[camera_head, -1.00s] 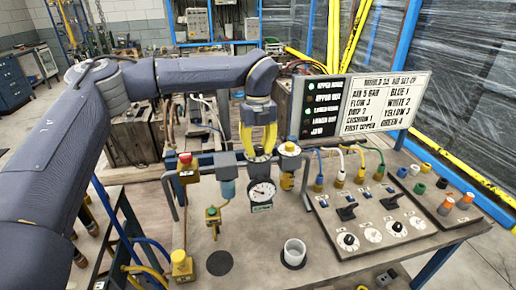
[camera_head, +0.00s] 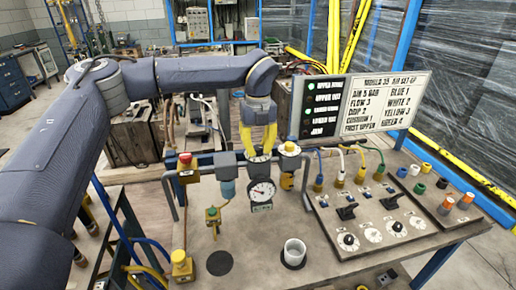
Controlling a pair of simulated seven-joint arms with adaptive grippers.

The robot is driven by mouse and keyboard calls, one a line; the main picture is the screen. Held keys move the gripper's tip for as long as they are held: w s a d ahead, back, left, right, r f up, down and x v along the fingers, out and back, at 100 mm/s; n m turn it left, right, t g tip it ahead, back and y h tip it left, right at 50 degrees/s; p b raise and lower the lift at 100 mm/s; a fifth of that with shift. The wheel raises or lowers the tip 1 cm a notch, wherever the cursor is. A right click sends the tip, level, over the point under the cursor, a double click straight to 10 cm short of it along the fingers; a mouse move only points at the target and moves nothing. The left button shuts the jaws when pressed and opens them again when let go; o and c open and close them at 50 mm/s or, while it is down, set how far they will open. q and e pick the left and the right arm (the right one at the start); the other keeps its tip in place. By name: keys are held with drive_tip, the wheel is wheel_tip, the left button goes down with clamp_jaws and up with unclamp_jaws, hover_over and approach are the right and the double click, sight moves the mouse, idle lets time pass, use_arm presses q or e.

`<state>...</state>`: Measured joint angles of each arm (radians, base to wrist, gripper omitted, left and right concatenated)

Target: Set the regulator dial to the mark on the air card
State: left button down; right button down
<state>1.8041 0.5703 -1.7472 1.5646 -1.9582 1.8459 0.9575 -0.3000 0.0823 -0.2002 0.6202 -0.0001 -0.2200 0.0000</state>
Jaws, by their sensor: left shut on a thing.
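My left gripper (camera_head: 258,146), with yellow fingers, points down over the air regulator in the middle of the bench's rear pipework. It is shut on the regulator dial, which its fingers mostly hide. The white round pressure gauge (camera_head: 261,191) hangs just below, with a dark needle too small to read surely. The white air card (camera_head: 385,103) stands at the back right; its left column appears to read AIR 5 BAR at the top. My right gripper is not in view.
A yellow-topped unit (camera_head: 289,160) stands close right of the gripper, and a red-topped valve (camera_head: 187,167) stands to its left. A knob panel (camera_head: 372,222) and coloured caps fill the right side.

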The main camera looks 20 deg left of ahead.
sight(258, 147)
use_arm(q)
drive_tip(key=m, duration=0.3)
drive_tip(key=shift+m, duration=0.4)
drive_tip(key=m, duration=0.4)
drive_tip(key=shift+m, duration=0.3)
drive_tip(key=m, duration=0.4)
drive_tip(key=shift+m, duration=2.3)
drive_tip(key=c, duration=1)
unclamp_jaws()
drive_tip(key=shift+r, duration=6)
